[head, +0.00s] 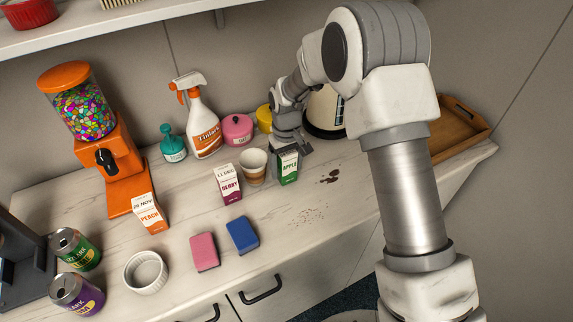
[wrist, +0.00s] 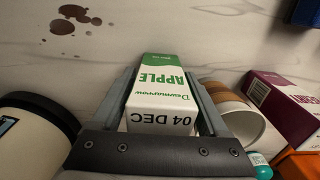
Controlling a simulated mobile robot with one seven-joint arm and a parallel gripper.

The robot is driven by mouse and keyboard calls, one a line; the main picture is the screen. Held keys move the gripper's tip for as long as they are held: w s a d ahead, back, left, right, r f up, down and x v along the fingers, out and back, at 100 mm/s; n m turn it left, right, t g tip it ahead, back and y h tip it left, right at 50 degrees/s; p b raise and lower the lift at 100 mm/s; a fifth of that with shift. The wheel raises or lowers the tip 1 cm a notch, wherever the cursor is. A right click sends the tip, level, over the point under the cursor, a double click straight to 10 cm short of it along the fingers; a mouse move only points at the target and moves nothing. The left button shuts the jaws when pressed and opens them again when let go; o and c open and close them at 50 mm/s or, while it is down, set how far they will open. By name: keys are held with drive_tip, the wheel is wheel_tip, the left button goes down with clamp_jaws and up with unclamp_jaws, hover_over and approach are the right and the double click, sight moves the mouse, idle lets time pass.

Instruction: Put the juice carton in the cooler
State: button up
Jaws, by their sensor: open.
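Three juice cartons stand on the counter: a green-and-white APPLE carton (head: 288,168), a purple-and-white BERRY carton (head: 229,184) and an orange-and-white PEACH carton (head: 149,211). My gripper (head: 291,145) is at the APPLE carton, reaching from behind it. In the wrist view the APPLE carton (wrist: 160,95), marked 04 DEC, lies between the two open fingers of my gripper (wrist: 158,78). I cannot tell whether either finger touches it. The BERRY carton (wrist: 282,105) shows at the right of the wrist view. I cannot make out a cooler in either view.
A paper cup (head: 253,168) stands between the APPLE and BERRY cartons. A spray bottle (head: 203,125), pink canister (head: 237,129) and candy dispenser (head: 98,140) stand behind and left. A cream container (head: 325,110) and wooden tray (head: 458,131) are right. The front right counter is clear except stains.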

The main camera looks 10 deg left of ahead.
clamp_jaws()
idle(0.3)
drive_tip(key=shift+r, duration=0.1)
